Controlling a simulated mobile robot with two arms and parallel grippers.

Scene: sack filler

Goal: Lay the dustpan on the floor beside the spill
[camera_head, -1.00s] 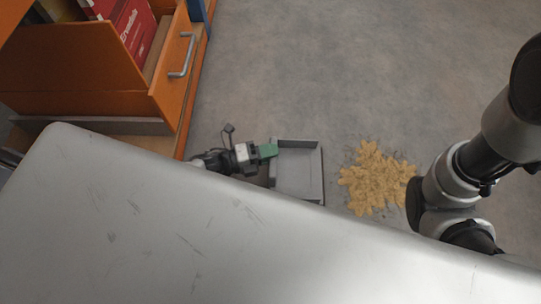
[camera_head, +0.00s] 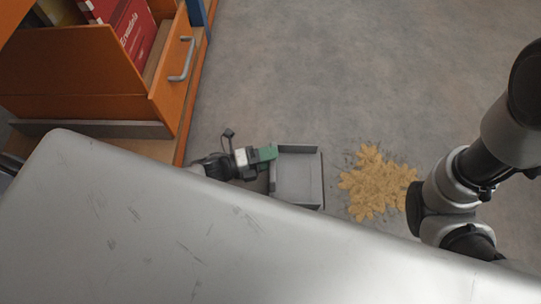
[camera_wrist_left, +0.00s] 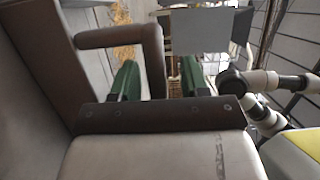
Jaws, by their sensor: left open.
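The grey dustpan (camera_head: 297,180) appears to lie flat on the floor to the left of the spill, with a narrow gap between them. The spill (camera_head: 374,184) is a yellow-brown patch of flakes; part of it shows at the top of the left wrist view (camera_wrist_left: 122,40). My left gripper (camera_head: 268,153), with green fingertips, is at the dustpan's left side. Its two fingers stand apart in the left wrist view (camera_wrist_left: 158,78). I cannot tell whether they touch the dustpan. My silver body hides the floor below. My right arm comes in from the right; its gripper is out of view.
An open orange drawer (camera_head: 165,95) with a metal handle (camera_head: 181,58) holds red books (camera_head: 128,25) at the upper left. Bare grey floor (camera_head: 320,70) stretches beyond the dustpan and the spill.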

